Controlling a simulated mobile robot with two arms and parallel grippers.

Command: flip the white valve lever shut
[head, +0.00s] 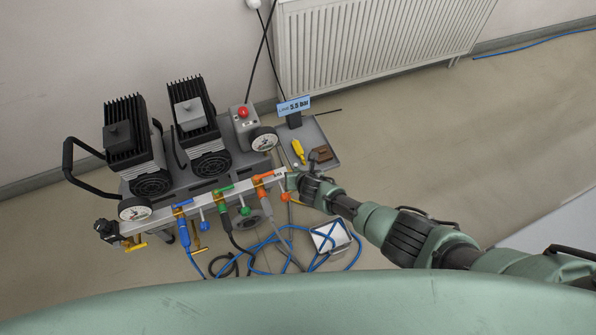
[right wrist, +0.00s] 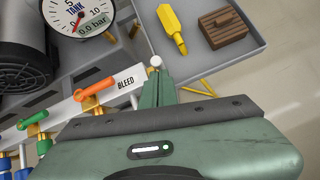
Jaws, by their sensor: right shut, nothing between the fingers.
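The white valve lever (right wrist: 155,61) shows in the right wrist view as a small white ball knob with a thin pale stem, beside the BLEED label at the end of the manifold (right wrist: 112,90). The manifold (head: 155,218) also shows in the head view, in front of the compressor. My right gripper (right wrist: 157,84) is shut and empty. Its fingertips are just below the white knob; I cannot tell whether they touch it. In the head view my right gripper (head: 293,180) is at the manifold's right end and hides part of it. My left gripper is out of view.
Orange (head: 268,175), green (head: 222,189) and blue (head: 182,204) levers sit along the manifold. A tank gauge (right wrist: 80,17) reads 0.0 bar. Blue hoses (head: 262,243) lie below.

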